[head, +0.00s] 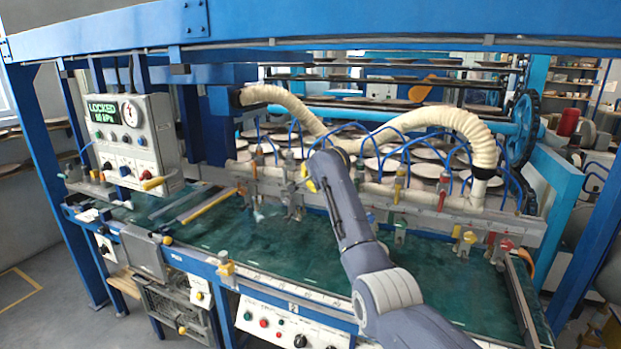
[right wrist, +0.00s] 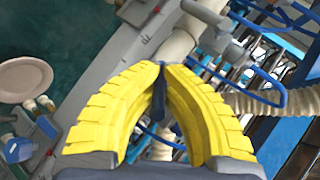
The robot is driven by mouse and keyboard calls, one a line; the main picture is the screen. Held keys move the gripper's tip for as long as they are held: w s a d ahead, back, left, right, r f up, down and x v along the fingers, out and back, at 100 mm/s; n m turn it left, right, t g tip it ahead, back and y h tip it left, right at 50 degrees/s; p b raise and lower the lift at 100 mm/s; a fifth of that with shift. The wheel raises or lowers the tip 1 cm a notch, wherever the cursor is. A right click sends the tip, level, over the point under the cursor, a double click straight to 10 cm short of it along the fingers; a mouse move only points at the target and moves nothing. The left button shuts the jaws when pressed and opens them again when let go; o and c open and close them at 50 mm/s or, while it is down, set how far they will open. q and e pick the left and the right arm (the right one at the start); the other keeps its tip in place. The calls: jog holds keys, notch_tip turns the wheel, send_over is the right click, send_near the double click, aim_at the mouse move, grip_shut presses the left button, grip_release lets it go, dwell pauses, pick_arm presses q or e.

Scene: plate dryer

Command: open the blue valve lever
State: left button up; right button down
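The blue valve lever (right wrist: 158,100) is a thin dark blue bar in the right wrist view. It lies between the yellow fingers of my right gripper (right wrist: 161,68), whose tips close in on its two sides. In the head view my right gripper (head: 311,183) is at the pipe manifold, in the middle of the machine. The lever is hidden behind it there, and its angle is hard to read. My left gripper is not in view.
A grey manifold (head: 425,205) with coloured levers and blue hoses runs behind the green bed (head: 240,240). A ribbed cream hose (head: 440,118) arches above it. A control box (head: 135,135) at left reads "LOCKED". A pale plate (right wrist: 22,78) shows in the right wrist view.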

jog(key=shift+d+h, duration=0.3)
jog(key=shift+r, duration=0.1)
jog(key=c, duration=1.4)
grip_release()
jog(key=shift+c, duration=0.2)
jog(key=v, duration=1.2)
jog(key=shift+w, duration=0.1)
